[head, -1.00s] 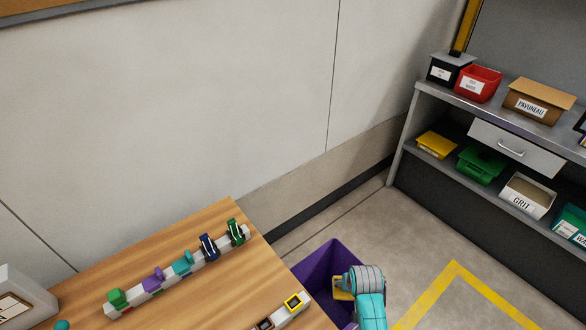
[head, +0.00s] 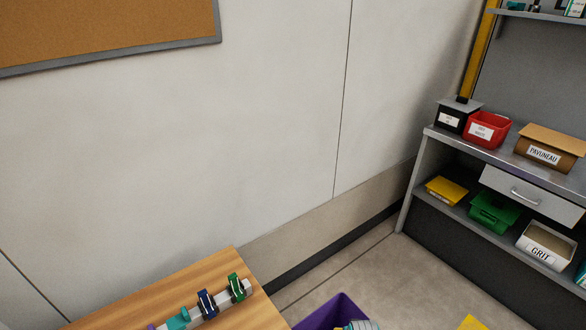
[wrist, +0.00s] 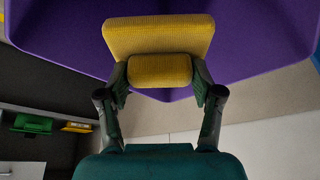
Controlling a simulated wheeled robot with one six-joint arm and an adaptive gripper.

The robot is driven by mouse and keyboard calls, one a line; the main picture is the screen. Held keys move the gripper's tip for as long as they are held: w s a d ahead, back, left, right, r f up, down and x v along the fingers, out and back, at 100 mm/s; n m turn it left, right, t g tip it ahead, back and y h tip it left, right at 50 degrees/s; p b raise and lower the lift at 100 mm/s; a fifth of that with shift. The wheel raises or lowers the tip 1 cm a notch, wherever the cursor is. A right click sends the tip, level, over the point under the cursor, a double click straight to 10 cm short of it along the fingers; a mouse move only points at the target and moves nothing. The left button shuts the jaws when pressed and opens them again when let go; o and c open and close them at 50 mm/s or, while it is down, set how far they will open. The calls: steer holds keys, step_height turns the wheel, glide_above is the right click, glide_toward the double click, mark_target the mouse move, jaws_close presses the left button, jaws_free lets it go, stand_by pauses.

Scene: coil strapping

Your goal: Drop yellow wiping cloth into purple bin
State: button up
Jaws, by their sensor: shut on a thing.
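The yellow wiping cloth (wrist: 158,36) is a folded, textured pad in the wrist view. My gripper (wrist: 160,82) is shut on it, with one finger at each side. The purple bin (wrist: 265,30) fills the far part of the wrist view, with the cloth in front of its interior. In the head view the bin (head: 326,313) shows only its upper corner at the bottom edge. I cannot tell how high the cloth is relative to the rim.
A wooden table (head: 222,270) with a rack of coloured clips (head: 206,302) stands left of the bin. A grey shelf (head: 425,160) at the right holds several bins, including red (head: 487,130) and green (head: 494,210) ones.

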steer(key=o, duration=1.2)
steer(key=v, duration=1.2)
